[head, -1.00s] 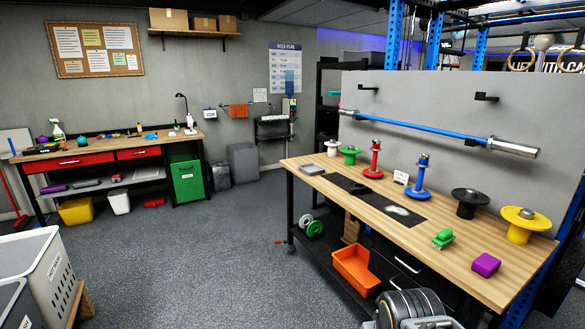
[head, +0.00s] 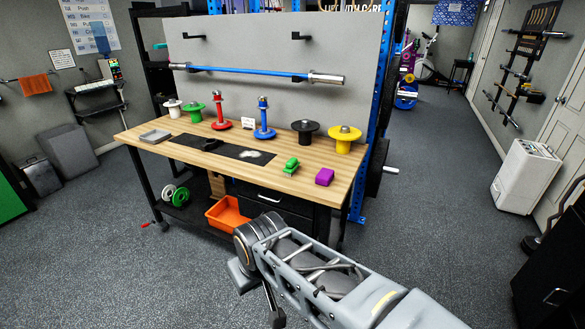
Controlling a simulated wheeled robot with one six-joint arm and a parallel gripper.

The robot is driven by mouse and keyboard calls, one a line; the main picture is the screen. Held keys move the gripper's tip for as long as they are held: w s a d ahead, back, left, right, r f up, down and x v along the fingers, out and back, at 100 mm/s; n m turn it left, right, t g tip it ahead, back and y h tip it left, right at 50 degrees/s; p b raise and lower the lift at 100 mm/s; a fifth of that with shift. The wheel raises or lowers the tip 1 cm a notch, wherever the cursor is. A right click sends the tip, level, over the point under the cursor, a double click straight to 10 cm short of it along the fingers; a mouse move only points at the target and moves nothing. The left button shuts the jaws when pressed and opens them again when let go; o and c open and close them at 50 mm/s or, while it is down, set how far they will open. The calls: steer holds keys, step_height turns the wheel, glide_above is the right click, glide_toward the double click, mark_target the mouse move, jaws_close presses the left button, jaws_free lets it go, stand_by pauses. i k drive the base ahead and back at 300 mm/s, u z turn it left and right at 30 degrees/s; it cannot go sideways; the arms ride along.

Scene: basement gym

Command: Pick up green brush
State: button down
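The green brush (head: 291,165) lies on the wooden workbench (head: 208,154) near its front edge, right of the middle. My arm reaches up from the lower right and ends in front of the bench, below the brush in the picture.
A black mat (head: 222,149) with a white patch lies left of the brush. Several coloured spools stand along the bench's back, including a yellow one (head: 344,139). An orange bin (head: 227,213) sits underneath. Open floor lies left and right of the bench.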

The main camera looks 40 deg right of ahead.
mark_target(291, 166)
steer(key=z, duration=0.4)
steer(key=k, duration=0.5)
steer(key=u, duration=0.35)
steer(key=i, duration=0.7)
steer(key=u, duration=0.5)
steer(key=i, duration=0.8)
steer(key=z, duration=0.8)
steer(key=i, duration=0.75)
steer(key=z, duration=0.85)
